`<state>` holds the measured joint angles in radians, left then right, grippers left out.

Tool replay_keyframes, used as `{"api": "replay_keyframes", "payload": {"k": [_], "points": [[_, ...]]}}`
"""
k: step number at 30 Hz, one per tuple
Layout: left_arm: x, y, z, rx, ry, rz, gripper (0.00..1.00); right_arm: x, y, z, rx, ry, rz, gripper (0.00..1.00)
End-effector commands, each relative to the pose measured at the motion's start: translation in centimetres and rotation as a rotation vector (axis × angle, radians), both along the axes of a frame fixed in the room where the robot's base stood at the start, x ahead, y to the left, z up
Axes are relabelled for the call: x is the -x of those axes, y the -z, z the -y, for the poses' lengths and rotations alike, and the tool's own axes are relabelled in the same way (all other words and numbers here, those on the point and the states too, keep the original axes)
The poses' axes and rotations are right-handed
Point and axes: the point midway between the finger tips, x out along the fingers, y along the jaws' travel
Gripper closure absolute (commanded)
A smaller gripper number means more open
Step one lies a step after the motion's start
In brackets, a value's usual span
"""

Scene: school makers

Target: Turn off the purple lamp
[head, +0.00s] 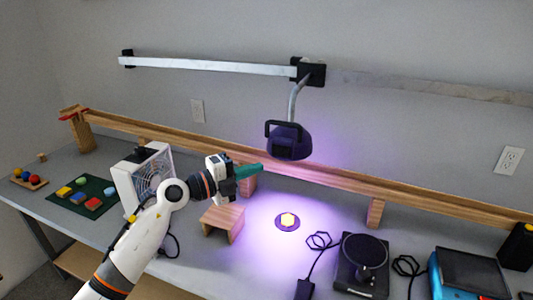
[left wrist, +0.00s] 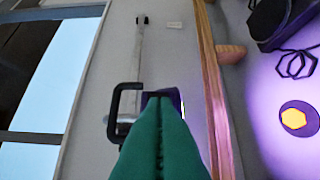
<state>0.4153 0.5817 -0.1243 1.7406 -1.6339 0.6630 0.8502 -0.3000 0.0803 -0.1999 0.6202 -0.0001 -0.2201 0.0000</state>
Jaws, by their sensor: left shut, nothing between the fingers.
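The purple lamp (head: 289,145) hangs from a curved arm on the wall rail. It is lit and throws purple light onto the table. A black looped handle (head: 268,128) is on its side. My left gripper (head: 260,169), with green fingers, is shut and empty, below and to the left of the lamp, apart from it in the head view. In the left wrist view the shut green fingers (left wrist: 160,125) cover most of the lamp; its black handle (left wrist: 115,105) and a purple edge show behind them. My right gripper is not in view.
A wooden track (head: 330,170) runs behind the table. A white fan (head: 148,180) and a small wooden stand (head: 222,218) are near my left arm. A yellow hexagon (head: 288,219) lies on a disc under the light. A black turntable device (head: 363,255) is to the right.

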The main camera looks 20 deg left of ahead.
Motion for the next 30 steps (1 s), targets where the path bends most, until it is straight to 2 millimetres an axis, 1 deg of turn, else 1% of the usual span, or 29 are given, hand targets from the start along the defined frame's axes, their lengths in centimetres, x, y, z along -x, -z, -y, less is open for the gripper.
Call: {"api": "replay_keyframes", "payload": {"k": [1,4,9,12,17,27,30], "points": [[-0.9,-0.5,0.9,0.004,0.003,0.002,1.00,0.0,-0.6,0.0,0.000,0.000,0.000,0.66],[-2.5,-0.4,2.2,0.004,0.002,0.000,1.00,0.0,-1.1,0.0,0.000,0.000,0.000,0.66],[-4.9,-0.1,1.9,0.001,-0.001,0.000,1.00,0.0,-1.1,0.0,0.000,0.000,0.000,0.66],[-5.7,0.0,1.7,0.001,-0.001,-0.001,1.00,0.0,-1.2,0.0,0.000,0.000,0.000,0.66],[-6.3,0.0,1.7,-0.001,0.000,0.001,1.00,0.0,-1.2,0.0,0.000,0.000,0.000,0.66],[-6.4,0.0,1.7,-0.001,0.000,0.000,1.00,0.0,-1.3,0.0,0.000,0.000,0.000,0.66],[-7.0,-0.1,1.5,-0.001,0.001,-0.002,1.00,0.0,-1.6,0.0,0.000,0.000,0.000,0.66]]}}
